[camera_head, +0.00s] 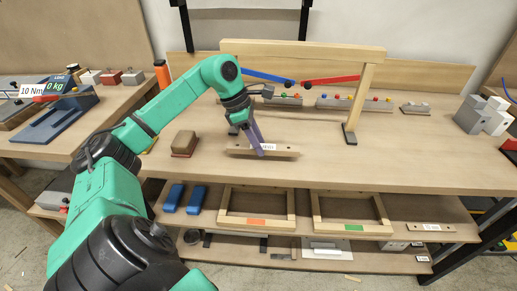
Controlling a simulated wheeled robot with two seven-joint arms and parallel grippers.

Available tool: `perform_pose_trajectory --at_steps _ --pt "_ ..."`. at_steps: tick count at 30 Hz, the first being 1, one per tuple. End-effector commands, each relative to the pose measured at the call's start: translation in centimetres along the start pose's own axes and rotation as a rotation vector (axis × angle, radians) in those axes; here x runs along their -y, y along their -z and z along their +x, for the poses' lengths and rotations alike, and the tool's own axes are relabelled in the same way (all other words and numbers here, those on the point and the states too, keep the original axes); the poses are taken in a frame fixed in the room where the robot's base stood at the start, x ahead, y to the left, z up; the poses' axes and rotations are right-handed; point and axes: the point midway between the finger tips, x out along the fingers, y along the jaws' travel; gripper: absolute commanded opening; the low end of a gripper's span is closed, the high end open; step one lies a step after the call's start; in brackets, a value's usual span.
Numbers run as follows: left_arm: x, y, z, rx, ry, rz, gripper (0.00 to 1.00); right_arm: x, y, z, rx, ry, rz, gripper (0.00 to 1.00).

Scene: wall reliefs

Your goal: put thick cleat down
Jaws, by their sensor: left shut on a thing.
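The thick cleat (288,150), a light wooden bar with a white label, is over the front middle of the workbench top (380,175). My left gripper (261,152) comes down on it from above, its purple fingers shut on the bar near its middle. The fingers hide part of the cleat and its label. The cleat lies roughly level, long side across the view; I cannot tell whether it touches the bench. My right gripper is out of view.
A wooden frame (300,50) with blue and red arms stands behind the cleat. A brown block (184,144) sits left of it. Grey blocks (482,116) stand at the right. Two wooden frames and another labelled bar (430,227) lie on the shelf below. Bench right of the cleat is clear.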

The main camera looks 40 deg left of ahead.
Motion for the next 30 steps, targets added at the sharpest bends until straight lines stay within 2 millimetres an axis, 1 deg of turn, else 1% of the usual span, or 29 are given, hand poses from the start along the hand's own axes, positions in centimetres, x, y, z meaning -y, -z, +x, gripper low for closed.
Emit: perform_pose_trajectory --at_steps 1,4,10,14,15,16,17,26,27,29,30 --pt "0.1 0.5 1.2 -0.003 0.005 -0.001 0.0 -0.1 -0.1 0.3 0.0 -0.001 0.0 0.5" --pt "0.0 1.0 2.4 -0.001 0.002 -0.001 0.0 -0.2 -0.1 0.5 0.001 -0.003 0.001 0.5" --pt "0.0 1.0 2.3 0.001 0.0 0.0 0.0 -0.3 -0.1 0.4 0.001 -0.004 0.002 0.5" --pt "0.0 1.2 2.8 0.0 0.0 0.0 0.0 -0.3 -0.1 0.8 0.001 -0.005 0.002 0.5" --pt "0.0 1.1 2.7 -0.001 0.0 0.0 0.48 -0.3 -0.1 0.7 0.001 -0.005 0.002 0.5" --pt "0.0 1.1 2.6 -0.001 0.001 0.0 0.6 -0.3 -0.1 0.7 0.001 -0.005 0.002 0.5" --pt "0.0 1.1 2.6 -0.001 0.001 0.0 0.67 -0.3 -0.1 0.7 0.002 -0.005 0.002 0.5" --pt "0.0 1.0 2.5 0.0 0.001 0.0 0.67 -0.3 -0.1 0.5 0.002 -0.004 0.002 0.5" --pt "0.0 0.9 2.2 0.0 0.001 0.0 0.67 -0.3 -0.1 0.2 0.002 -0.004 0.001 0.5" --pt "-0.1 1.0 1.7 -0.001 -0.002 -0.001 0.67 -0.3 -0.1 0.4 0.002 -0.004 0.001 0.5" --pt "-0.1 1.0 1.1 -0.001 -0.002 -0.001 0.67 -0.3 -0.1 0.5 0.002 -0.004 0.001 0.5"
